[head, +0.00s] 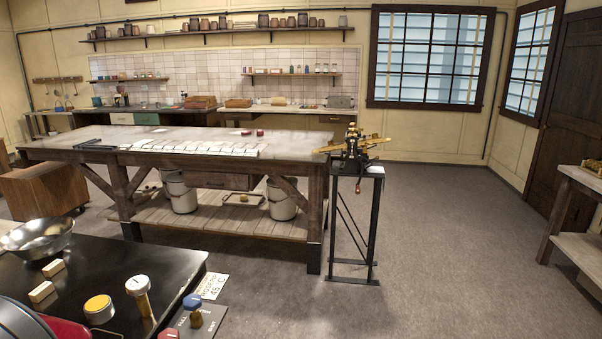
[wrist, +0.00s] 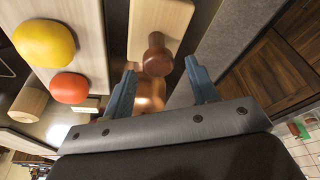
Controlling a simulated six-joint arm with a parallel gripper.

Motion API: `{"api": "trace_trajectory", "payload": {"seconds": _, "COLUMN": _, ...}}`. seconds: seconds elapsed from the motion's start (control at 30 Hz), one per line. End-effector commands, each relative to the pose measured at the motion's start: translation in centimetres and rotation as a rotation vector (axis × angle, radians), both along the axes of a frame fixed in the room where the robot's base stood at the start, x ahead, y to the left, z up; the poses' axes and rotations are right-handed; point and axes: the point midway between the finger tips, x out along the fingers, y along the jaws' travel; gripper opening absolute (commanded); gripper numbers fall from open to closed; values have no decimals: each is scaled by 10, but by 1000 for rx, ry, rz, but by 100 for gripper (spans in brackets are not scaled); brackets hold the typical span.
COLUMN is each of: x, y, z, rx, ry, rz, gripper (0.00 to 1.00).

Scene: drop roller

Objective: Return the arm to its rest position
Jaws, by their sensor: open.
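My gripper (wrist: 160,66) shows in the wrist view with its two blue fingers spread apart. A brown round-headed knob (wrist: 157,55) and a shiny copper-coloured piece (wrist: 150,95) appear in the gap between the fingers. The fingers are not closed on them, and I cannot tell how far below the fingertips they lie. I cannot make out my gripper in the head view.
In the wrist view a yellow knob (wrist: 43,42) and an orange-red one (wrist: 70,88) lie left. In the head view a black table (head: 110,262) holds a metal bowl (head: 38,236); beyond are a workbench (head: 285,147) and a brass machine (head: 354,148).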

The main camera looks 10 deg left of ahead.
Motion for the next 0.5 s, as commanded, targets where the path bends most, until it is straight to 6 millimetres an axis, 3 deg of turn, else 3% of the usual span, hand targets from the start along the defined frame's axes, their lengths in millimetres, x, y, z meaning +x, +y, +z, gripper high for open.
{"api": "trace_trajectory", "payload": {"seconds": 0.27, "x": 0, "y": -1, "z": -35, "rx": -5, "ry": 0, "rz": 0, "gripper": 53}}
{"api": "trace_trajectory", "payload": {"seconds": 0.5, "x": 7, "y": -11, "z": 13, "rx": 4, "ry": 0, "rz": -1, "gripper": 53}}
